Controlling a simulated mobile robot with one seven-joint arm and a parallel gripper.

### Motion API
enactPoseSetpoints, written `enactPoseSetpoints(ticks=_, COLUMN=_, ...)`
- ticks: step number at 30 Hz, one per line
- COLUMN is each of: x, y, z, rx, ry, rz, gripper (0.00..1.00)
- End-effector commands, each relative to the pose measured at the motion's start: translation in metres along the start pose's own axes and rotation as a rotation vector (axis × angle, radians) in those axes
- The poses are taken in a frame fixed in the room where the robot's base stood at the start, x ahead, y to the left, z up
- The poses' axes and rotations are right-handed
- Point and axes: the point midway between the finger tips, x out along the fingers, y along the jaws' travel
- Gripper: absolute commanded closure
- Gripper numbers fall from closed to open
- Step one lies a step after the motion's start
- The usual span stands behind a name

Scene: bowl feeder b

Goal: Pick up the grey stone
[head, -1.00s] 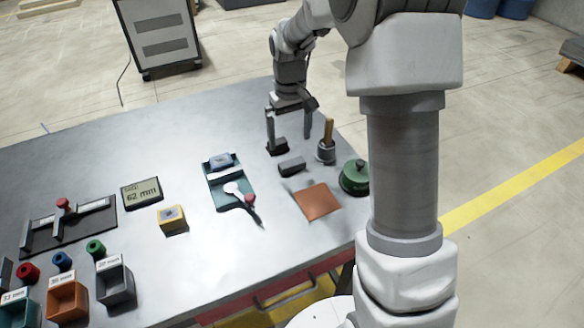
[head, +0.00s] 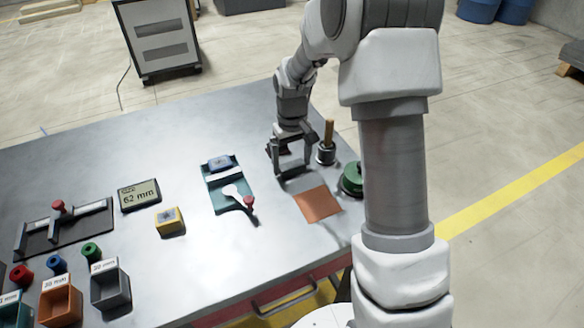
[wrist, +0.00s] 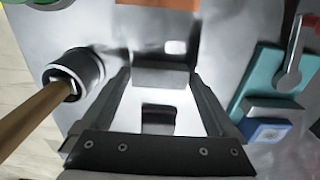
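The grey stone (wrist: 160,76) is a plain rectangular block lying on the metal table. In the wrist view it lies across the space between my fingertips, with its near face lit darker than its top. In the head view the stone (head: 293,171) is partly hidden by my fingers. My gripper (head: 294,168) is open, pointing down over it; the wrist view shows the two fingers (wrist: 157,78) apart, one toward each end of the stone. I cannot tell whether either finger touches it. A dark block (wrist: 158,118) lies behind it, nearer the gripper's palm in the wrist view.
A green round tin (head: 352,181) and a copper-coloured mat (head: 317,204) are nearby. A teal fixture (head: 228,187) with a red-knobbed lever lies left.

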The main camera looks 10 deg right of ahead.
Motion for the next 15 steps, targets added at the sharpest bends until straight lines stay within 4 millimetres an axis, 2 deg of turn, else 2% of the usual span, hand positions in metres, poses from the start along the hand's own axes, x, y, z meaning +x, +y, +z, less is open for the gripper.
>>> enactPoseSetpoints(ticks=1, x=-0.0002, y=0.0000, z=-0.0001, rx=0.000, ry=0.000, rz=0.000, gripper=0.18)
enactPoseSetpoints(ticks=2, x=-0.0002, y=0.0000, z=-0.0001, rx=0.000, ry=0.000, rz=0.000, gripper=0.23)
enactPoseSetpoints(ticks=10, x=-0.0005, y=0.0000, z=-0.0002, rx=0.000, ry=0.000, rz=0.000, gripper=0.72)
enactPoseSetpoints(ticks=11, x=-0.0007, y=0.0001, z=-0.0003, rx=0.000, ry=0.001, rz=0.000, gripper=0.75)
enactPoseSetpoints(ticks=15, x=-0.0007, y=0.0001, z=-0.0003, rx=0.000, ry=0.001, rz=0.000, gripper=0.75)
